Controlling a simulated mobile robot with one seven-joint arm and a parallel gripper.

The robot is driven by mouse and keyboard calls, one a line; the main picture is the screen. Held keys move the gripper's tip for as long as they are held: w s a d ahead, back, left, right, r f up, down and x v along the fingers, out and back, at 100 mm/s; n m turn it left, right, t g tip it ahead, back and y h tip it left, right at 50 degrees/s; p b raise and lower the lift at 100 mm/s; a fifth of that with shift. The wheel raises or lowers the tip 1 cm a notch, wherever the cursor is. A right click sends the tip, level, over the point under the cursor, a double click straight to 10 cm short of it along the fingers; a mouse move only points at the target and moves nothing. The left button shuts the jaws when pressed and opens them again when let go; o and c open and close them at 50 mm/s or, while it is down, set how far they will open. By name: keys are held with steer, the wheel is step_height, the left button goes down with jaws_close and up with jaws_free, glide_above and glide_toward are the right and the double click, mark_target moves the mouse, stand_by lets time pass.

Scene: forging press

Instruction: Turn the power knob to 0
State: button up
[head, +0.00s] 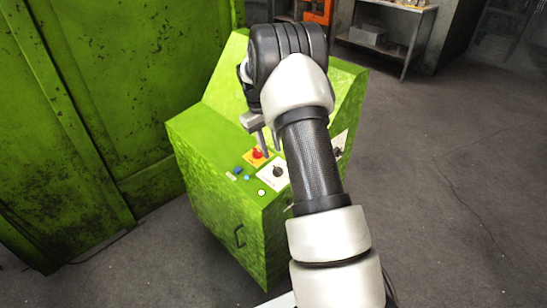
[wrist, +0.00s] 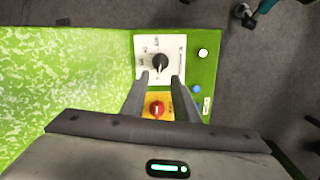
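A black knob (wrist: 160,62) sits on a white labelled plate (wrist: 178,42) on the green control box; in the head view the black knob (head: 277,172) is on the sloping top. A red knob (wrist: 156,108) sits on a yellow plate beside it, also visible in the head view (head: 257,154). I cannot read which is the power knob or its setting. My gripper (wrist: 159,80) is open and empty. In the wrist view its fingertips lie on either side just short of the black knob; in the head view my gripper (head: 270,148) is above the panel, and contact cannot be told.
A white button (wrist: 203,53) and a blue button (wrist: 197,89) lie beside the plates. My arm hides part of the green box (head: 215,190) and another plate at right. A green wall (head: 90,100) stands left; a metal table (head: 385,40) stands behind. Floor at right is clear.

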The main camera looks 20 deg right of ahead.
step_height(320, 180, up, 11)
steer(key=a+p, duration=0.1)
steer(key=shift+w+a+f, duration=0.2)
steer(key=shift+w+a, duration=0.15)
steer(key=shift+a, duration=0.05)
